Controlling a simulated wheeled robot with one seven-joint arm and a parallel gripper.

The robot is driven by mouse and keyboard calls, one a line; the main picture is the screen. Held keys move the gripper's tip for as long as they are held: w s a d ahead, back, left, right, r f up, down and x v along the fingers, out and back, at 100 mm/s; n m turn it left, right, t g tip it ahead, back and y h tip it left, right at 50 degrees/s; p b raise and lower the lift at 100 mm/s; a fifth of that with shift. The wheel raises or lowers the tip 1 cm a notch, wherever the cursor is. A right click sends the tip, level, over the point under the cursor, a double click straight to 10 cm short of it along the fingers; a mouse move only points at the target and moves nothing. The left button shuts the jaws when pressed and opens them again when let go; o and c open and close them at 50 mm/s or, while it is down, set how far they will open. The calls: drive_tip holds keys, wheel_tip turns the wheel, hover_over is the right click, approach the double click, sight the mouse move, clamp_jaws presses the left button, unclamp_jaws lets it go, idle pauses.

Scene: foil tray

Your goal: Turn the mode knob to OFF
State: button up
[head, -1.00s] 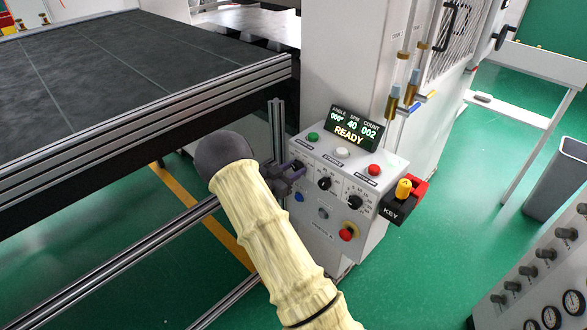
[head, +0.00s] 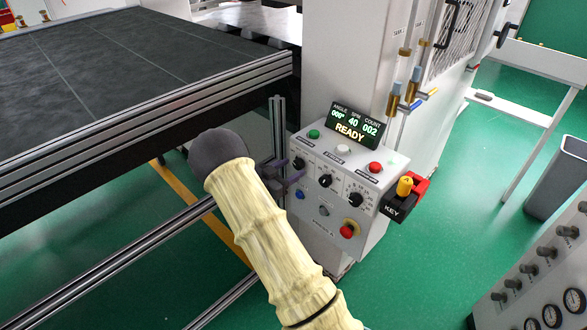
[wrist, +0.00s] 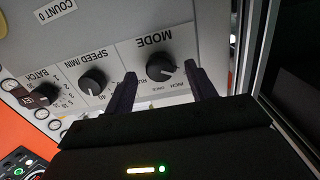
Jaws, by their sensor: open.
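The mode knob (wrist: 160,67) is a round black knob on the light control panel, under the word MODE, which appears upside down in the wrist view. Its pointer is toward the lower right there, near the INCH and ONCE labels; I cannot read the exact setting. In the head view it is the leftmost black knob (head: 298,163), below the green button. My gripper (head: 287,171) is open and empty, just in front of and below it. In the wrist view my two dark fingertips (wrist: 160,77) lie either side of the knob, apart from it.
The SPEED knob (wrist: 92,82) and BATCH knob (wrist: 46,93) sit beside it on the panel. The display (head: 355,125) reads READY. A rail-edged table (head: 150,110) stands left.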

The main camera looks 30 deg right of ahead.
drive_tip(key=b+v, duration=0.1)
drive_tip(key=v, duration=1.4)
drive_tip(key=shift+a+b, duration=0.25)
drive_tip(key=shift+b, duration=0.1)
wheel_tip(320, 180, up, 9)
drive_tip(key=w+a+n+t+y+p, duration=0.25)
drive_tip(key=n+t+y+p, duration=0.4)
drive_tip(key=y, duration=0.65)
drive_tip(key=s+r+n+g+y+p, duration=0.1)
drive_tip(key=s+n+g, duration=0.3)
drive_tip(key=s, duration=0.8)
drive_tip(key=s+d+r+n+g+y+p, duration=0.1)
drive_tip(key=s+n+g, duration=0.3)
drive_tip(key=s, duration=0.8)
drive_tip(key=shift+s+d+r+g+y, duration=0.25)
drive_tip(key=shift+r+g+y, duration=0.4)
drive_tip(key=shift+y, duration=0.15)
